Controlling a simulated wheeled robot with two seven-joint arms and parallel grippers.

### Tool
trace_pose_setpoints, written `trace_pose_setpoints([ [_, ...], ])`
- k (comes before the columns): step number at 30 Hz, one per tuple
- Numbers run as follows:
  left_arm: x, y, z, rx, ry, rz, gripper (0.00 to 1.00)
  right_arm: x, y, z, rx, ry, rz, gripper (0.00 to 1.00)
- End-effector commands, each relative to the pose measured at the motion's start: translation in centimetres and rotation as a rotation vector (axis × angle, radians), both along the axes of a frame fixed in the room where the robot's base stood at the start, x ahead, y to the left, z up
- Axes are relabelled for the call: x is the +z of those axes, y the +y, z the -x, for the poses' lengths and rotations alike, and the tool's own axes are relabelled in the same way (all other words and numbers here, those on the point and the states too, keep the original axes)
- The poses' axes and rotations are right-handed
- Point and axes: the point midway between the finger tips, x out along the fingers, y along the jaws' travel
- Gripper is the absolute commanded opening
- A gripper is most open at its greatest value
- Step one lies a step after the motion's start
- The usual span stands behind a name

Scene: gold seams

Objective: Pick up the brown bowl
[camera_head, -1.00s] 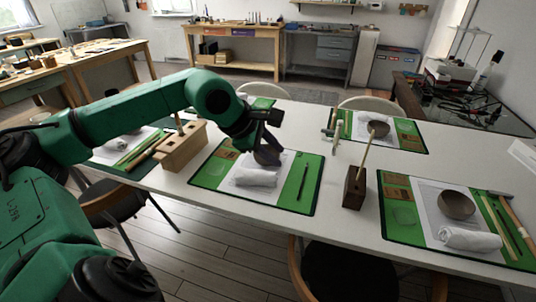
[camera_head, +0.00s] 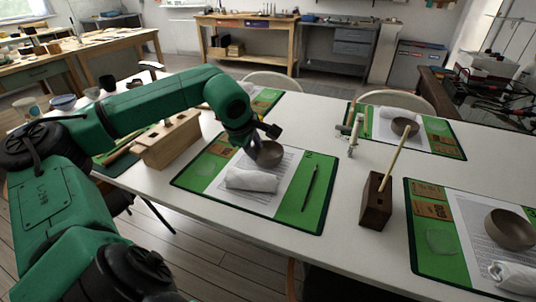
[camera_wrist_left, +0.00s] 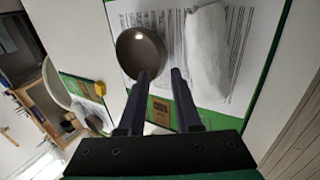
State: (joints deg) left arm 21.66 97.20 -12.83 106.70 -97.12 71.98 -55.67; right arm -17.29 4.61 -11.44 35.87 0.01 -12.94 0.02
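A brown bowl (camera_head: 270,155) sits upright on the white sheet of the middle green mat (camera_head: 314,210). It also shows in the left wrist view (camera_wrist_left: 133,46). My left gripper (camera_head: 262,138) is at the bowl's far-left side in the head view. In the left wrist view its two fingers (camera_wrist_left: 161,72) are apart with nothing clamped between them. One fingertip overlaps the bowl's rim and the other lies just outside it; contact cannot be told. Similar brown bowls sit on the right mat (camera_head: 510,229) and the far mat (camera_head: 404,127). My right gripper is out of view.
A rolled white cloth (camera_head: 252,180) lies in front of the bowl, and a dark thin tool (camera_head: 310,188) lies to its right. A wooden block (camera_head: 172,138) stands left of the mat. A dark wooden holder (camera_head: 376,202) with a stick stands right. White table (camera_head: 335,235) shows between.

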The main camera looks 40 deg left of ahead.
Motion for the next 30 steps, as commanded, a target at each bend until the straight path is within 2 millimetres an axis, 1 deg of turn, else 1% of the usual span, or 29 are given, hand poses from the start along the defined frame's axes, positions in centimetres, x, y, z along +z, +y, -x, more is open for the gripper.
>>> trace_pose_setpoints([
  [1, -0.7, 0.0, -0.5, 0.0, 0.002, 0.008, 0.33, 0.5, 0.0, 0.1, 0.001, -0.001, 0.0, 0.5],
  [8, -3.5, 0.4, -1.9, 0.0, 0.001, 0.006, 0.33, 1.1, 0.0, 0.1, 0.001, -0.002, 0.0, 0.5],
  [13, -6.4, 0.8, -3.4, 0.001, 0.0, 0.005, 0.33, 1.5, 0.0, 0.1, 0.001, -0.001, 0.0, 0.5],
  [15, -7.0, 0.9, -3.6, 0.001, 0.0, 0.003, 0.33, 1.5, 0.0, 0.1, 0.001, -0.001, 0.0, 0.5],
  [20, -7.1, 1.0, -3.7, 0.0, 0.0, -0.001, 0.33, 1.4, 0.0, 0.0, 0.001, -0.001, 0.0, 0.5],
  [21, -7.1, 1.0, -3.7, 0.0, 0.0, -0.001, 0.29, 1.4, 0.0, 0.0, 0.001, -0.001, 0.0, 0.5],
  [23, -7.1, 1.0, -3.7, 0.0, 0.0, -0.001, 0.06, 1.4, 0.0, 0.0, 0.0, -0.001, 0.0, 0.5],
  [24, -7.1, 1.0, -3.7, 0.0, 0.0, 0.0, 0.0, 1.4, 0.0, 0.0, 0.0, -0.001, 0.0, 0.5],
  [30, -7.0, 1.0, -3.7, 0.0, -0.001, 0.0, 0.0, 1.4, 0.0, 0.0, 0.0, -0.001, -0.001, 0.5],
])
